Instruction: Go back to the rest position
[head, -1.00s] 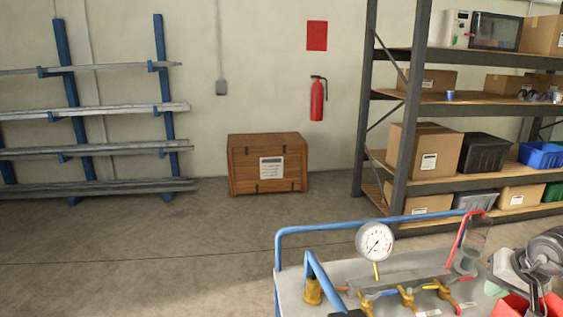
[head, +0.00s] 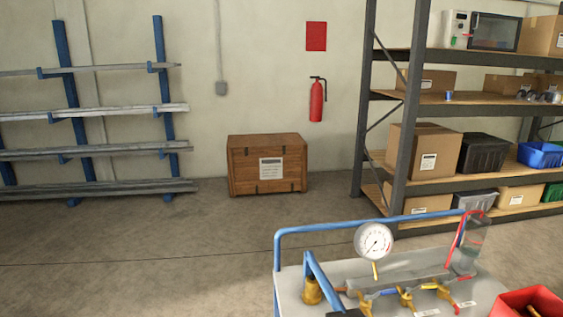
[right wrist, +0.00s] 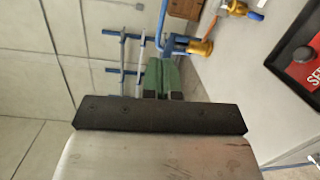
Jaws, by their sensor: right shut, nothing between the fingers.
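My right gripper (right wrist: 162,76) shows in the right wrist view, with its green fingers together and nothing between them. In the head view no gripper is visible. The grey-topped cart (head: 292,285) stands at the lower right, with a pressure gauge (head: 373,241), brass valves (head: 406,297) and a red bin (head: 530,300) on it. My left gripper is in neither current view.
A steel shelf (head: 435,98) with boxes stands at the right back. A wooden crate (head: 267,165) sits by the wall, and a pipe rack (head: 90,108) stands at the left. The floor (head: 150,250) left of the cart is clear. A brass valve (right wrist: 200,47) is close to my right gripper.

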